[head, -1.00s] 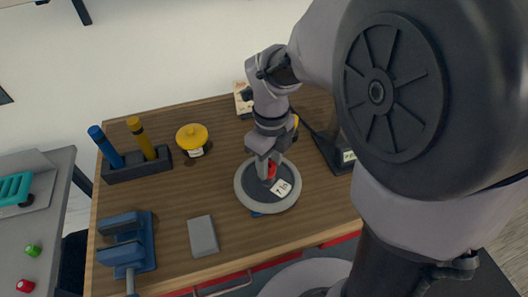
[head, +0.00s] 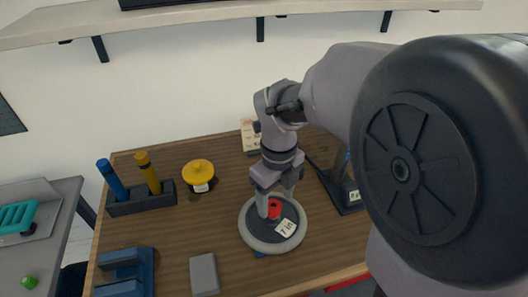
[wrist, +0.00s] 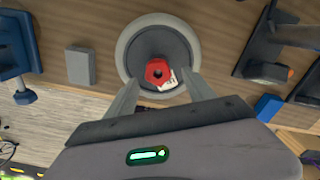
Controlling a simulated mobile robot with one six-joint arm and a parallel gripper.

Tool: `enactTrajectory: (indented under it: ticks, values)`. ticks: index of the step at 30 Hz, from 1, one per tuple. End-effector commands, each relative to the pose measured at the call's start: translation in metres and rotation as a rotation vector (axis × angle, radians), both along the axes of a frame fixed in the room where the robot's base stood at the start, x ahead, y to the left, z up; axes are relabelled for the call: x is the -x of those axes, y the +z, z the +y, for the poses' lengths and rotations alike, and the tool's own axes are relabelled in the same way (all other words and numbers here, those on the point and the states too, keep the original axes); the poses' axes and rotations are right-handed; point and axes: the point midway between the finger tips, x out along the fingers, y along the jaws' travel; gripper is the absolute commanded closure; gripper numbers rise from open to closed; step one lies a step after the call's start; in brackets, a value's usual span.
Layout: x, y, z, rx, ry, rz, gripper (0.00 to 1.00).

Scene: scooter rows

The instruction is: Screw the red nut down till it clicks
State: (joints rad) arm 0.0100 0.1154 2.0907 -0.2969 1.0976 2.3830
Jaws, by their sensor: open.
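The red nut (head: 274,208) sits at the middle of a round wheel-like disc (head: 257,240) with a pale rim and dark face, on the wooden bench. In the wrist view the red nut (wrist: 158,72) shows its dark centre hole, and the disc's rim (wrist: 124,50) surrounds it. My gripper (head: 274,203) is above the disc. In the wrist view my gripper (wrist: 161,80) is open, with one finger on each side of the nut and visible gaps. A small white card (head: 286,228) with writing lies on the disc beside the nut.
A blue vise (head: 128,270) and a grey block (head: 204,273) stand left of the disc. A holder (head: 140,203) with blue and yellow tools and a yellow-topped pot (head: 198,173) stand farther back. A dark stand (head: 342,190) is close on the right.

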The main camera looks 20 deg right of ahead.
Motion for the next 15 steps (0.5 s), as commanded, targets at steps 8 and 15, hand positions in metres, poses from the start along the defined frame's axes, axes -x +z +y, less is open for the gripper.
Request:
enactTrajectory:
  ticks: [8,15]
  values:
    - [-0.001,0.101,0.000,0.001,-0.001,-0.005,0.38]
    - [-0.001,0.151,0.000,0.002,-0.001,-0.003,0.38]
